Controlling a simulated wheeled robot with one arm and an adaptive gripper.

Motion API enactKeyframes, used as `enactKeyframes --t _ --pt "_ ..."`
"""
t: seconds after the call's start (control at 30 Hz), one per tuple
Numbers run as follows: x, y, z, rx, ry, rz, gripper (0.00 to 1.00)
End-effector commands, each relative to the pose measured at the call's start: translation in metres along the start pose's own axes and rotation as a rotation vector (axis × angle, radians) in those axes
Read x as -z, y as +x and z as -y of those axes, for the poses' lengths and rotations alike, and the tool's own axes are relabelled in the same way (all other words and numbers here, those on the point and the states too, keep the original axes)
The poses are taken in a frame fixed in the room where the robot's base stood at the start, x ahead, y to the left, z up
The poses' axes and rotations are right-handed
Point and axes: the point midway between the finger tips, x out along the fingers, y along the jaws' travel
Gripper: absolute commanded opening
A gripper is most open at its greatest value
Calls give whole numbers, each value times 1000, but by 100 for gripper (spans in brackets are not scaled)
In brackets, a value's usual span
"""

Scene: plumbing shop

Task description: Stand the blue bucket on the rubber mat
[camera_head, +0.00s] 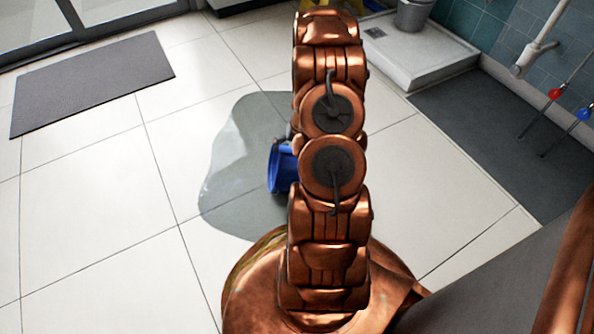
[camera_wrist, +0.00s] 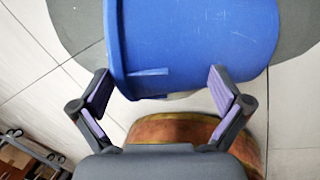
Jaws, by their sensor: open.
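The blue bucket (camera_head: 281,168) lies tipped on its side in a grey puddle, partly hidden behind my arm in the head view. In the wrist view the bucket (camera_wrist: 195,40) fills the upper middle. My gripper (camera_wrist: 160,74) is open, with one finger on each side of the bucket's near end. I cannot tell whether the fingers touch it. In the head view my gripper is hidden by the arm. A flat dark grey mat (camera_head: 90,82), bare on top, lies on the tiles at the upper left, apart from the bucket.
The grey puddle (camera_head: 235,165) spreads around the bucket. A white shower tray (camera_head: 425,55) with a grey bucket (camera_head: 412,16) stands at the upper right. A dark floor area (camera_head: 500,140) lies along the right wall, below pipes. Tiles between puddle and mat are clear.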

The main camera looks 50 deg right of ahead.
Motion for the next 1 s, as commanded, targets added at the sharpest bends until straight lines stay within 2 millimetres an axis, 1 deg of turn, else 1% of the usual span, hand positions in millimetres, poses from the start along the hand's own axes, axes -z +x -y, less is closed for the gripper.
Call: enactKeyframes --t 0.07,1.0 --pt "0 -1 0 0 0 0 100" --pt "2 1 -1 -1 -1 -5 2"
